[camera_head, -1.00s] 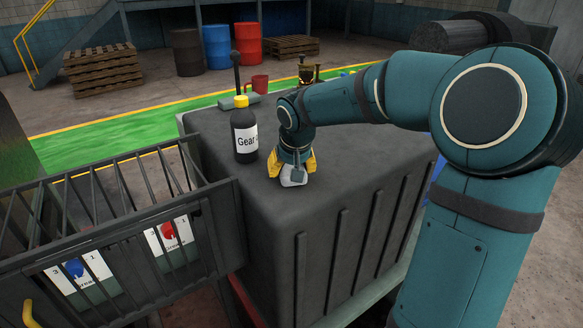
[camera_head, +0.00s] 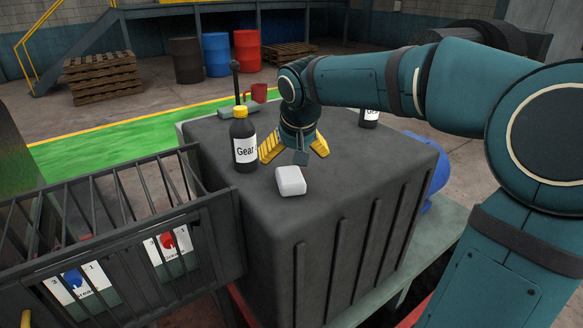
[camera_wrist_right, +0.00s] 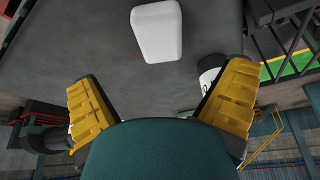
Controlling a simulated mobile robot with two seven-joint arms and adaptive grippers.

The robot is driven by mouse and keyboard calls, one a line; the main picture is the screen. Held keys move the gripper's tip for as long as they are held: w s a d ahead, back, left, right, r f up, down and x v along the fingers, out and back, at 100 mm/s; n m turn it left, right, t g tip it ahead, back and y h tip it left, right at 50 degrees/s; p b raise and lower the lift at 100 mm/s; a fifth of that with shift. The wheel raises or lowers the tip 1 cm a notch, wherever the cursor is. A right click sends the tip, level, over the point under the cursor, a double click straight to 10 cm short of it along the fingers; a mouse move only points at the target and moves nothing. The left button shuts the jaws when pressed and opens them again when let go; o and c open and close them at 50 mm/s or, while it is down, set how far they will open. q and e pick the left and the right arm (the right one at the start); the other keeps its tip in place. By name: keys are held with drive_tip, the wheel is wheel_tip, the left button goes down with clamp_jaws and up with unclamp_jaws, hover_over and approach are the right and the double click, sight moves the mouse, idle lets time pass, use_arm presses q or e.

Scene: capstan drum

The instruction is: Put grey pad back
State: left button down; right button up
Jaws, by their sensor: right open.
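A small light-grey, nearly white pad (camera_head: 290,181) lies on the top of the dark grey box-shaped housing (camera_head: 340,200), near its front edge. It also shows at the top of the right wrist view (camera_wrist_right: 157,31). My right gripper (camera_head: 294,152) is open and empty, just behind the pad and apart from it. Its yellow fingers are spread wide in the right wrist view (camera_wrist_right: 160,105), with nothing between them. My left gripper is in neither view.
A black bottle with a yellow cap (camera_head: 244,140) stands left of my right gripper, close to it. A barred cage (camera_head: 120,235) with red and blue knobs is at the left. The housing top right of the pad is clear.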

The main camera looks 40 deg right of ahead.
drive_tip(key=v, duration=0.3)
drive_tip(key=shift+s+r, duration=0.1)
drive_tip(key=shift+r, duration=0.1)
idle(0.5)
